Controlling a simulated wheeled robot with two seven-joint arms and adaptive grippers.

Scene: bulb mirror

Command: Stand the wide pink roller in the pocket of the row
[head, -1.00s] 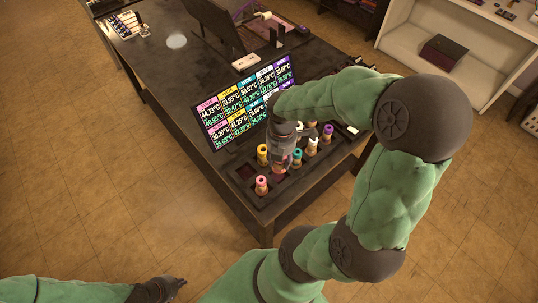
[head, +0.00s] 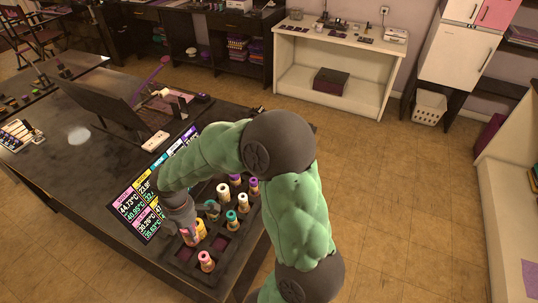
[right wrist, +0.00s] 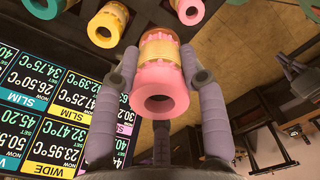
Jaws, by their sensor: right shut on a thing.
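My right gripper (head: 188,230) is shut on a pink roller (right wrist: 160,88), held beside the yellow roller (head: 201,228) on the screen side of the rack. It also shows in the head view (head: 191,239), its lower end close to the rack. In the right wrist view both fingers flank its tan middle and its pink end faces the camera. A second pink roller (head: 206,262) stands in the near corner of the dark rack (head: 212,282). Empty dark pockets show at the near left (head: 184,255) and behind the standing pink roller (head: 221,243). My left gripper is out of view.
Teal (head: 232,219), white (head: 243,203) and purple (head: 254,187) rollers stand further along the rack. A screen of coloured labels (head: 135,205) lies beside it. A large dark panel (head: 95,100) stands further back on the table.

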